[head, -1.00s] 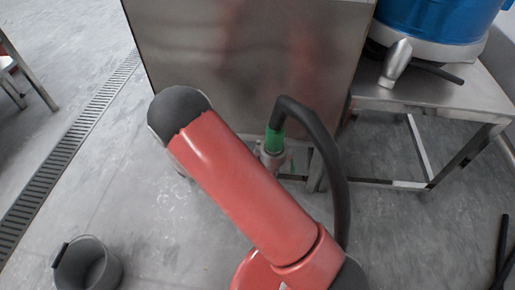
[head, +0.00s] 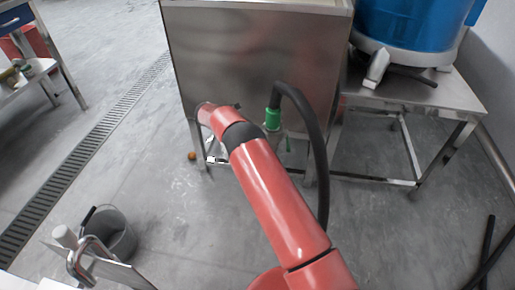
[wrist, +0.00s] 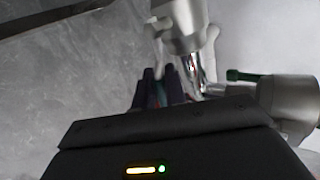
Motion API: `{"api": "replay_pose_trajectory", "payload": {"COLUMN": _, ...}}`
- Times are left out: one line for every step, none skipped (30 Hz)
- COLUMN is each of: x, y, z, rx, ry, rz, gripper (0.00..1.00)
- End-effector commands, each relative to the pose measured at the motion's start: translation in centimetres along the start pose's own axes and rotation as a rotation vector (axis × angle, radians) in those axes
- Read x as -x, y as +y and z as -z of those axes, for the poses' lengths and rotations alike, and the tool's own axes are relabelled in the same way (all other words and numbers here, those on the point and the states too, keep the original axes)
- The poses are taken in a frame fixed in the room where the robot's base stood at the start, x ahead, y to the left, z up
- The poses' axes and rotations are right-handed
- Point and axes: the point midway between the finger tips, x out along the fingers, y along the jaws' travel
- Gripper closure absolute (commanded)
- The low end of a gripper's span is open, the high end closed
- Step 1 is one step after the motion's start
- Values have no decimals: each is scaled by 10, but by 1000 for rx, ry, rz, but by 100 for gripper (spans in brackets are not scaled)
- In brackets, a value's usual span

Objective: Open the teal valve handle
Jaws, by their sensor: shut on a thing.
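A small dark green-teal lever (wrist: 248,76) shows in the wrist view beside a grey metal pipe fitting on the right. In the head view a small green spot (head: 288,145), perhaps the same lever, shows below the green hose collar (head: 272,119). My gripper (wrist: 161,72) shows in the wrist view as dark fingers close together, left of the visible lever and below a metal fitting (wrist: 184,24). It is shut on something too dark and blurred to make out. In the head view my arm reaches to the left of the collar, and my gripper is mostly hidden.
A black hose (head: 318,150) hangs from the collar beside a steel cabinet (head: 250,60). A steel table (head: 460,95) with a blue drum (head: 410,20) stands right.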

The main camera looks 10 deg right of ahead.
Motion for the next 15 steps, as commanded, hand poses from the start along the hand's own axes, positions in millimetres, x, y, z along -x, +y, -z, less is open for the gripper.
{"api": "replay_pose_trajectory", "payload": {"x": 0, "y": 0, "z": 0, "rx": 21, "ry": 17, "rz": 0, "gripper": 100}}
{"api": "replay_pose_trajectory", "payload": {"x": 1, "y": -1, "z": 0, "rx": 35, "ry": 26, "rz": 1, "gripper": 100}}
{"api": "replay_pose_trajectory", "payload": {"x": 2, "y": -2, "z": 0, "rx": 49, "ry": 35, "rz": 0, "gripper": 100}}
{"api": "replay_pose_trajectory", "payload": {"x": 2, "y": -2, "z": 0, "rx": 61, "ry": 43, "rz": 1, "gripper": 100}}
{"api": "replay_pose_trajectory", "payload": {"x": 2, "y": -2, "z": 0, "rx": 70, "ry": 49, "rz": 1, "gripper": 100}}
{"api": "replay_pose_trajectory", "payload": {"x": 3, "y": -3, "z": 0, "rx": 82, "ry": 56, "rz": 0, "gripper": 100}}
{"api": "replay_pose_trajectory", "payload": {"x": 3, "y": -3, "z": 0, "rx": 89, "ry": 61, "rz": 0, "gripper": 100}}
{"api": "replay_pose_trajectory", "payload": {"x": 4, "y": -4, "z": 0, "rx": 97, "ry": 66, "rz": 0, "gripper": 100}}
{"api": "replay_pose_trajectory", "payload": {"x": 4, "y": -4, "z": -1, "rx": 104, "ry": 70, "rz": 0, "gripper": 100}}
{"api": "replay_pose_trajectory", "payload": {"x": 4, "y": -4, "z": -1, "rx": 108, "ry": 73, "rz": 0, "gripper": 100}}
{"api": "replay_pose_trajectory", "payload": {"x": 4, "y": -4, "z": -1, "rx": 113, "ry": 75, "rz": 0, "gripper": 100}}
{"api": "replay_pose_trajectory", "payload": {"x": 4, "y": -4, "z": -1, "rx": 118, "ry": 78, "rz": 0, "gripper": 100}}
{"api": "replay_pose_trajectory", "payload": {"x": 4, "y": -5, "z": -1, "rx": 120, "ry": 80, "rz": 0, "gripper": 100}}
{"api": "replay_pose_trajectory", "payload": {"x": 4, "y": -5, "z": -1, "rx": 122, "ry": 81, "rz": 0, "gripper": 100}}
{"api": "replay_pose_trajectory", "payload": {"x": 5, "y": -5, "z": -1, "rx": 124, "ry": 82, "rz": 0, "gripper": 100}}
